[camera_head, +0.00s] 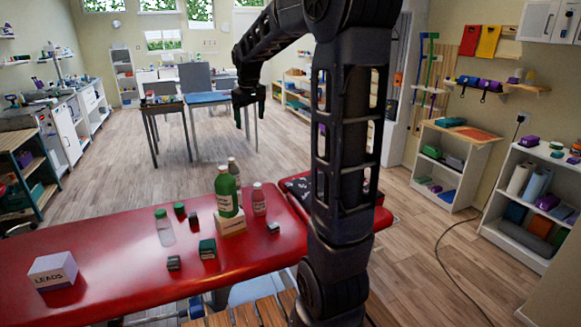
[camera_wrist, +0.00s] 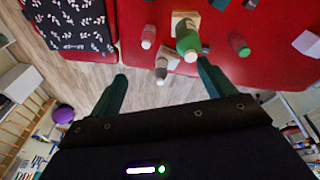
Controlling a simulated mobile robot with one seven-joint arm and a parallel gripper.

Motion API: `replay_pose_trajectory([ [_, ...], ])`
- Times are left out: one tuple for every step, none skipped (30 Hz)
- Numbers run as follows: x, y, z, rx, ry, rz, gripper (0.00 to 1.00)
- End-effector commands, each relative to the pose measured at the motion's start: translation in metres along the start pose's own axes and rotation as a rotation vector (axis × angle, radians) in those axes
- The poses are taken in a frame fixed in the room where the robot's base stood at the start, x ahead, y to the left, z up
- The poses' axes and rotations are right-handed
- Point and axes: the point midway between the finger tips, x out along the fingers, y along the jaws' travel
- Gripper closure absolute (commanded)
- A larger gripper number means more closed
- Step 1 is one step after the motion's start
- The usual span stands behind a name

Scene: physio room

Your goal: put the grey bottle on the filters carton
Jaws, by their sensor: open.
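The grey bottle (camera_head: 233,168) has a pale cap and stands behind the green bottle (camera_head: 227,193) on the red table, partly hidden by it. In the wrist view the grey bottle (camera_wrist: 161,71) appears ahead of the gap between my fingers, with a beige block beside or under it; I cannot tell which.
A pink bottle (camera_head: 259,200) stands right of the green one, a clear green-capped bottle (camera_head: 165,229) left. Several small dark blocks lie nearby. The LEADS carton (camera_head: 53,272) is at far left. A dark patterned cloth (camera_wrist: 72,22) covers one table part. Bare red surface lies beside LEADS.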

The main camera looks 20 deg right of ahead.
Motion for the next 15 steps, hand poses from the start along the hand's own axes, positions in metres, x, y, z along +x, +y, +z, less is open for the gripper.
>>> replay_pose_trajectory([
  [-0.009,-0.005,0.017,0.019,0.011,0.005,0.19],
  [-0.011,-0.008,0.026,0.031,0.016,0.007,0.19],
  [-0.016,-0.011,0.039,0.047,0.023,0.009,0.19],
  [-0.019,-0.014,0.048,0.059,0.03,0.012,0.19],
  [-0.021,-0.017,0.058,0.071,0.035,0.013,0.19],
  [-0.025,-0.021,0.07,0.087,0.043,0.015,0.19],
  [-0.027,-0.024,0.079,0.1,0.049,0.017,0.19],
  [-0.029,-0.027,0.089,0.112,0.055,0.018,0.19],
  [-0.031,-0.03,0.101,0.129,0.063,0.02,0.19],
  [-0.032,-0.033,0.111,0.141,0.068,0.02,0.19],
  [-0.033,-0.036,0.12,0.153,0.074,0.021,0.19],
  [-0.035,-0.04,0.133,0.17,0.082,0.022,0.19],
  [-0.035,-0.043,0.142,0.183,0.088,0.022,0.19],
  [-0.035,-0.046,0.151,0.195,0.094,0.022,0.19],
  [-0.035,-0.051,0.164,0.212,0.103,0.022,0.19],
])
